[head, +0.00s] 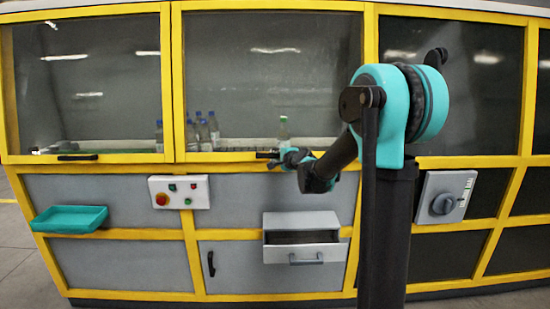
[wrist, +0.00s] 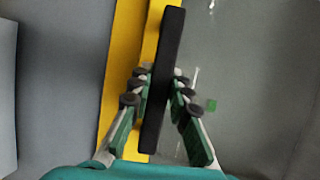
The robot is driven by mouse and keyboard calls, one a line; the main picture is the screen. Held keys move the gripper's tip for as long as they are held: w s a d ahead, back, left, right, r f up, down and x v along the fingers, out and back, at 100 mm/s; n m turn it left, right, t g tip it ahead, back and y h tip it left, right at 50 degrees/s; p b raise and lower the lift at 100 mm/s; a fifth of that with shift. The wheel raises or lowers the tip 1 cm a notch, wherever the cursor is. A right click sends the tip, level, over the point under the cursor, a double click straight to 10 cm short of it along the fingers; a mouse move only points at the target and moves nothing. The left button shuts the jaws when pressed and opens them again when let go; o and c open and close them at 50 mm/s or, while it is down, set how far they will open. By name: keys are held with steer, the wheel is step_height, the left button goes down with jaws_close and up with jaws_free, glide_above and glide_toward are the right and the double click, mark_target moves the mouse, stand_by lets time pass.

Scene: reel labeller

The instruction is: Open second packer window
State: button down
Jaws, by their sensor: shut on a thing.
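The second packer window (head: 270,75) is the middle glass pane in a yellow frame. Its bottom rail sits low, level with the neighbouring window's rail, and it looks closed. Its black handle (head: 266,155) is on the bottom rail, partly hidden by my gripper (head: 278,161). In the wrist view the handle (wrist: 172,40) is a dark bar running between the fingers of my gripper (wrist: 158,88). The fingers are shut on it, one set on each side, with the yellow rail (wrist: 124,60) behind.
Bottles (head: 205,131) stand behind the glass. Below are a control box with buttons (head: 179,192), a teal tray (head: 69,219), a partly open drawer (head: 301,245) and a cupboard handle (head: 211,263). A rotary switch box (head: 445,196) is at the right.

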mark_target(270, 69)
steer(key=w+r, duration=0.3)
steer(key=r, duration=0.8)
steer(key=w+r, duration=0.3)
steer(key=r, duration=0.9)
steer(key=w+r, duration=0.2)
steer(key=r, duration=0.9)
steer(key=shift+w+r, duration=0.15)
steer(key=shift+w, duration=0.25)
steer(key=c, duration=1.4)
jaws_free()
steer(key=v, duration=1.2)
